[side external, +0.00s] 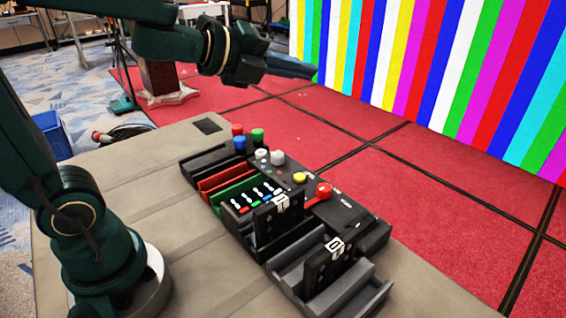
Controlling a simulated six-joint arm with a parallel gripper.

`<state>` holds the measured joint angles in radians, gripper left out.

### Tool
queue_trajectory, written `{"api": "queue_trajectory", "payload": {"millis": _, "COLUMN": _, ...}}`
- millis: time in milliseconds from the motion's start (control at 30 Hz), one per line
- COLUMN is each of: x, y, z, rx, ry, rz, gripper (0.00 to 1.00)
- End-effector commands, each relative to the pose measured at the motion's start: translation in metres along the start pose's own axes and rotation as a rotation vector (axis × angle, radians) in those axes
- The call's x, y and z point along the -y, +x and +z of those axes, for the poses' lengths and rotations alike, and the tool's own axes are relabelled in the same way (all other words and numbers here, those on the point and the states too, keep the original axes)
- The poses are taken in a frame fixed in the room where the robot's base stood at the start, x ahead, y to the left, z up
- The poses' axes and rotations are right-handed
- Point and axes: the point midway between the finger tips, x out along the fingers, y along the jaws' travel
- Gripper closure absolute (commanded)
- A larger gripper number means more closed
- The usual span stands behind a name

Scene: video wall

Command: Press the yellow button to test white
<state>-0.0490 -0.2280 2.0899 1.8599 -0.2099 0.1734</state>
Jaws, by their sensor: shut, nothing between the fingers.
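The yellow button (300,178) sits on the black control panel (345,212), between a white button (277,157) and a red knob (323,191). Nothing touches it. My gripper (292,67) is up and behind the panel in the picture, well above it and pointing right. It is shut and holds nothing. The video wall (440,70) shows vertical stripes in several colours, among them white, yellow, blue, green, red and magenta.
Red, blue and green buttons (257,135) stand at the panel's far left end. Trays and slots, with black numbered blocks (328,262), line its near side. The table (130,185) is clear to the left. A red carpet (430,190) lies beyond.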

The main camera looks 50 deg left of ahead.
Motion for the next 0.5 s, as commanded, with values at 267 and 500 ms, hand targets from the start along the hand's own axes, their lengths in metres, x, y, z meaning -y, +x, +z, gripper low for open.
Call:
{"api": "queue_trajectory", "payload": {"millis": 267, "x": -0.057, "y": 0.029, "z": -0.019, "rx": -0.278, "ry": 0.413, "rz": 0.185, "gripper": 1.0}}
{"api": "queue_trajectory", "payload": {"millis": 500, "x": -0.089, "y": 0.042, "z": -0.02, "rx": -0.35, "ry": 0.475, "rz": 0.273, "gripper": 1.0}}
